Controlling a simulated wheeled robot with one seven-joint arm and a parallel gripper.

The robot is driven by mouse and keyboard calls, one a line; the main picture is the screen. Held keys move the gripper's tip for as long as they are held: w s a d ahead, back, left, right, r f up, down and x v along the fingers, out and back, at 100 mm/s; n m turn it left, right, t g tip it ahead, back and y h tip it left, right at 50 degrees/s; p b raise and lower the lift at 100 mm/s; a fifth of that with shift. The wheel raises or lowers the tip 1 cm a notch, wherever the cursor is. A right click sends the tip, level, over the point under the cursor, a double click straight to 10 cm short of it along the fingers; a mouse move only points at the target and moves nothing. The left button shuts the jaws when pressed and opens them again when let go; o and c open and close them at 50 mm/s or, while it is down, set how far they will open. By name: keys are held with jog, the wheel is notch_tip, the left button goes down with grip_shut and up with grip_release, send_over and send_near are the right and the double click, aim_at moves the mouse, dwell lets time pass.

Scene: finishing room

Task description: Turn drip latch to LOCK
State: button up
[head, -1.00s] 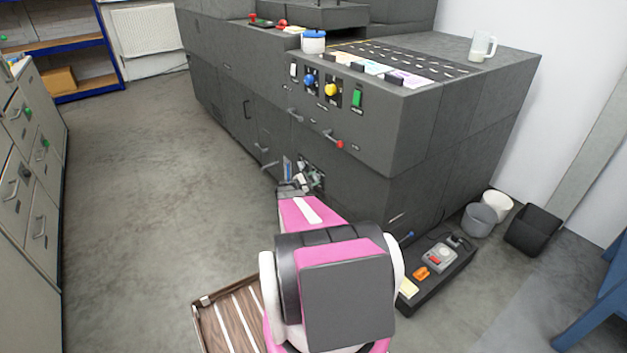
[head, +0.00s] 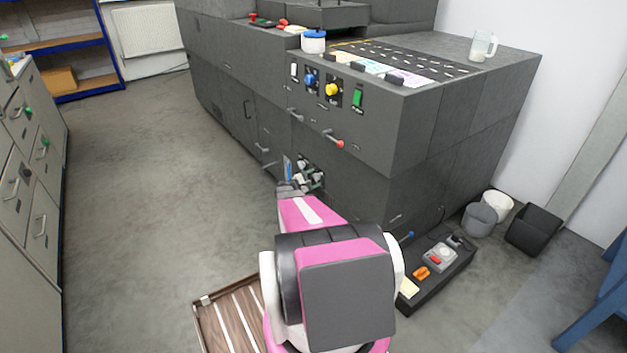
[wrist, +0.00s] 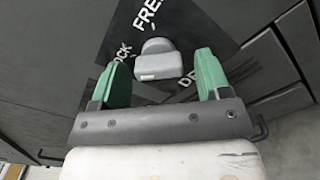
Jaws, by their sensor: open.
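The drip latch (wrist: 157,62) is a grey knob with a rounded top and a blocky lower part, on a black label plate (wrist: 205,28). White lettering reads FREE above it and partly "OCK" to its left, with cut-off letters starting "DR" to its lower right. Which label the knob points to is not clear. My gripper (wrist: 163,82) has green fingers, open, one on each side of the knob's lower part, with gaps visible on both sides. In the head view my gripper (head: 308,181) is at the low front of the dark machine, and the latch is hidden or too small to make out.
The dark grey machine (head: 440,125) has handles and a red-tipped lever (head: 337,142) above my gripper. A black tray with small items (head: 437,272) lies on the floor at right, near bins (head: 480,219). A slatted wooden piece (head: 228,312) lies low left. Floor at left is clear.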

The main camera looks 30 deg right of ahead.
jog(key=a, duration=1)
jog(key=shift+s+a, duration=0.2)
jog(key=shift+s, duration=0.2)
jog(key=s+a+r+m+y, duration=0.3)
jog(key=s+a+r+y, duration=0.3)
jog(key=a, duration=0.5)
jog(key=s+a+r+m+g+y, duration=0.1)
jog(key=s+a+r+m+y, duration=0.2)
jog(key=s+a+r+y, duration=0.3)
jog(key=s+a+r+m+y, duration=0.4)
jog(key=s+a+r+y, duration=0.2)
jog(key=s+a, duration=0.6)
jog(key=a, duration=0.5)
jog(key=shift+s+g, duration=0.3)
